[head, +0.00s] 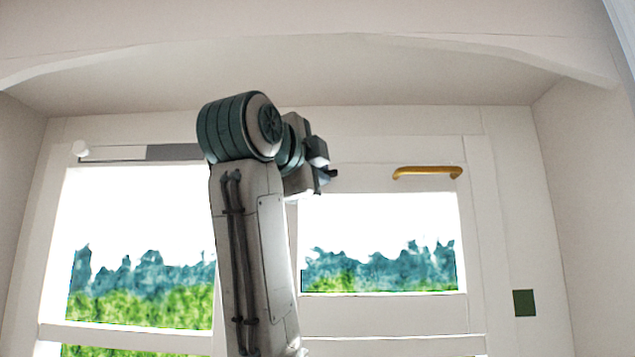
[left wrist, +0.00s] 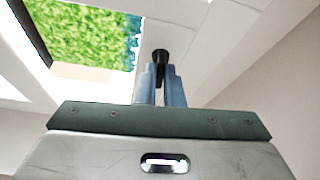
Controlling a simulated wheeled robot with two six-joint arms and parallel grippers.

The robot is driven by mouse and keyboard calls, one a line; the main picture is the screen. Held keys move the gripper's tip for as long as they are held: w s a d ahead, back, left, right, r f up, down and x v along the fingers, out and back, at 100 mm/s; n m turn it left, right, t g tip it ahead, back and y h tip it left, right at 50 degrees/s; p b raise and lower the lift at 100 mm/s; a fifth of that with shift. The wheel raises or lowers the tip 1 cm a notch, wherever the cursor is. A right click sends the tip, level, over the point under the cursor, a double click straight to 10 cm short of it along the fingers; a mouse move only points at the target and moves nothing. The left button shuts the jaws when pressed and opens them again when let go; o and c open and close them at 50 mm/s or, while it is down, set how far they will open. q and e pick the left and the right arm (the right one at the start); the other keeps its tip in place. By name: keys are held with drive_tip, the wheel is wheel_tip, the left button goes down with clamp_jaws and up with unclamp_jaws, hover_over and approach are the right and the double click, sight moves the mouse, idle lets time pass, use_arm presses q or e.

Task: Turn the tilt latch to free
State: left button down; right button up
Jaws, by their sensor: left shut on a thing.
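A small black knob (left wrist: 161,54), which looks like the tilt latch, is on the white window frame in the left wrist view. My left gripper (left wrist: 161,85) is shut on this knob, with the two blue-grey fingers on either side of it and its dark end showing past their tips. In the head view my left gripper (head: 326,178) is at the upper left of the right window sash. My arm hides much of the middle of the window, and the latch cannot be made out clearly there. My right gripper is in neither view.
A brass handle (head: 428,172) is on the top rail of the right sash, to the right of my gripper. A white and grey bar (head: 140,153) runs along the top of the left pane. A dark green square (head: 524,302) is on the right frame.

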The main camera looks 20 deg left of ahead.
use_arm(q)
drive_tip(key=n+t+y+b, duration=0.1)
drive_tip(key=n+y+b, duration=0.1)
drive_tip(key=n, duration=0.4)
drive_tip(key=n+t+y+b, duration=0.1)
drive_tip(key=n+y+b, duration=0.2)
drive_tip(key=n+b, duration=0.2)
drive_tip(key=d+f+n+t+y+b, duration=0.1)
drive_tip(key=n+b, duration=0.3)
drive_tip(key=n, duration=0.5)
drive_tip(key=shift+w+y, duration=0.15)
drive_tip(key=shift+y, duration=0.75)
drive_tip(key=shift+n, duration=0.5)
drive_tip(key=c, duration=1.6)
unclamp_jaws()
drive_tip(key=shift+o, duration=0.2)
